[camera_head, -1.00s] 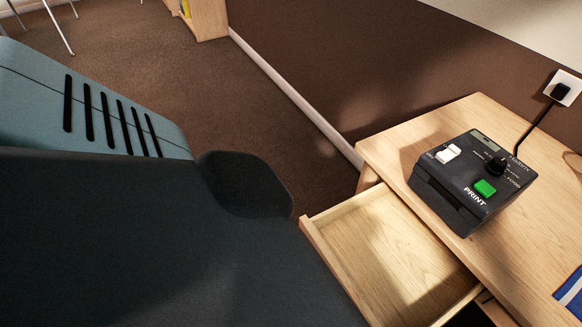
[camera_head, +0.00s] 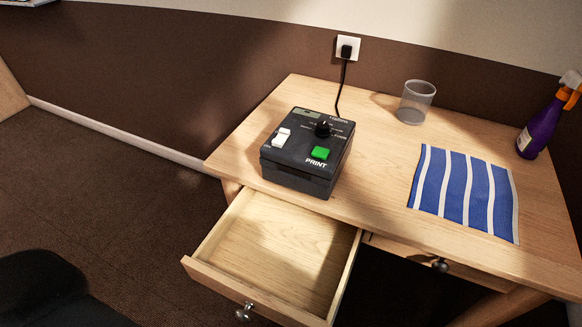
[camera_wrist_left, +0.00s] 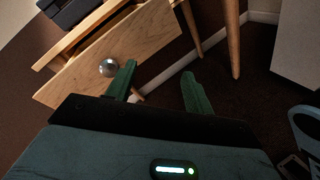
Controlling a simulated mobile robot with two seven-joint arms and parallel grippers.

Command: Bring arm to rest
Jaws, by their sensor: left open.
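My left gripper (camera_wrist_left: 158,84) shows in the left wrist view with its two green fingers spread apart and nothing between them. It is in front of the open drawer (camera_head: 215,280), whose front and round knob (camera_wrist_left: 109,67) lie just beyond the left finger in that view. Whether the finger touches the drawer is unclear. In the head view only a dark part of my arm shows at the lower left, and no gripper is visible. My right gripper is in neither view.
The drawer stands pulled out and looks empty. On the desk (camera_head: 385,190) are a black label printer (camera_head: 290,165), a clear cup (camera_head: 416,102), a blue striped cloth (camera_head: 465,190) and a purple spray bottle (camera_head: 541,125). Open floor (camera_head: 110,200) lies left of the desk.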

